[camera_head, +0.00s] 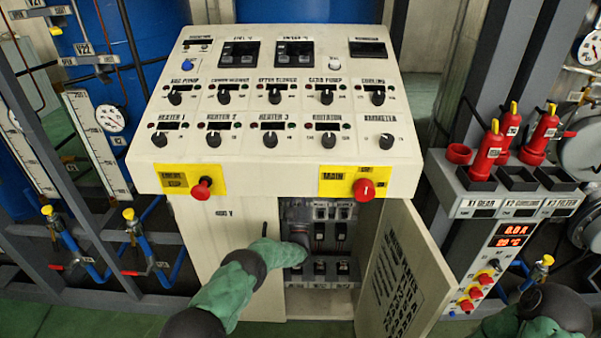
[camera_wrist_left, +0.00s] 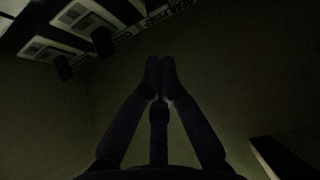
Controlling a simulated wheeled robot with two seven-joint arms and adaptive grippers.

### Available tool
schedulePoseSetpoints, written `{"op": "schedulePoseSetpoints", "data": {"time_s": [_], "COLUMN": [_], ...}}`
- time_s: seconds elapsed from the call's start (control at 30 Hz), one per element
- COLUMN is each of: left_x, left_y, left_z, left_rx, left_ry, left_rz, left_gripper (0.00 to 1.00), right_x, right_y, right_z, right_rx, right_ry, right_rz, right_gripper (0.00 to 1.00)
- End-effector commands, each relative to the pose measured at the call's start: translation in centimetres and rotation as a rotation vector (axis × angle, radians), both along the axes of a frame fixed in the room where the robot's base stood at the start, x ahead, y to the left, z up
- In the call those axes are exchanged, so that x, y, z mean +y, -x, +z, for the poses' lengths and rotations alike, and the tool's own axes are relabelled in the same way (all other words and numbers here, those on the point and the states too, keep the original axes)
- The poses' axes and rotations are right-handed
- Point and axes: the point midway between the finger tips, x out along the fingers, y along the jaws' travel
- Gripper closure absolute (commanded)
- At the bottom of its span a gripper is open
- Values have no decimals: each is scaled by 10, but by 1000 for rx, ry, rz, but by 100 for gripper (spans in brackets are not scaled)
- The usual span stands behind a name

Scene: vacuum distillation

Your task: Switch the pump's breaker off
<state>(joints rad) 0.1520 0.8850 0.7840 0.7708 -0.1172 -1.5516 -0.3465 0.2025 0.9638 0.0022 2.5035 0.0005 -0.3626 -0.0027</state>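The breaker cabinet (camera_head: 320,292) stands open below the control panel, with dark breakers (camera_head: 319,268) in rows inside it. Their labels are too small to read, so I cannot tell which is the pump's. My left arm reaches into the opening, and its gripper is dim against the interior in the head view. In the dark left wrist view my left gripper (camera_wrist_left: 160,68) has its fingertips together with nothing visible between them. Breakers (camera_wrist_left: 85,20) show at that view's upper left, apart from the fingertips. Part of my right arm shows at the lower right, its gripper out of view.
The cabinet door (camera_head: 400,275) hangs open to the right of the opening, with a printed notice on it. A pump station (camera_head: 515,205) with red handles stands at right.

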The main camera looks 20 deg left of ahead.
Motion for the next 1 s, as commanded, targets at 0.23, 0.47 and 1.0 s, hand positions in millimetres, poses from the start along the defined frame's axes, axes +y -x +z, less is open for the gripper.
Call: {"op": "schedulePoseSetpoints", "data": {"time_s": [0.23, 0.47, 1.0], "left_x": [-2, -3, -14], "left_y": [11, 12, 7], "left_z": [-19, -20, -68], "left_rx": [1, 1, 212], "left_ry": [0, 0, 61], "left_rz": [1, 1, -70], "left_gripper": [100, 100, 100], "right_x": [0, 0, 0], "right_y": [0, 0, 0], "right_z": [5, 5, 9], "right_rx": [0, 0, 0], "right_ry": [0, 0, 0], "right_rz": [0, 0, 0], "right_gripper": [54, 54, 54]}}
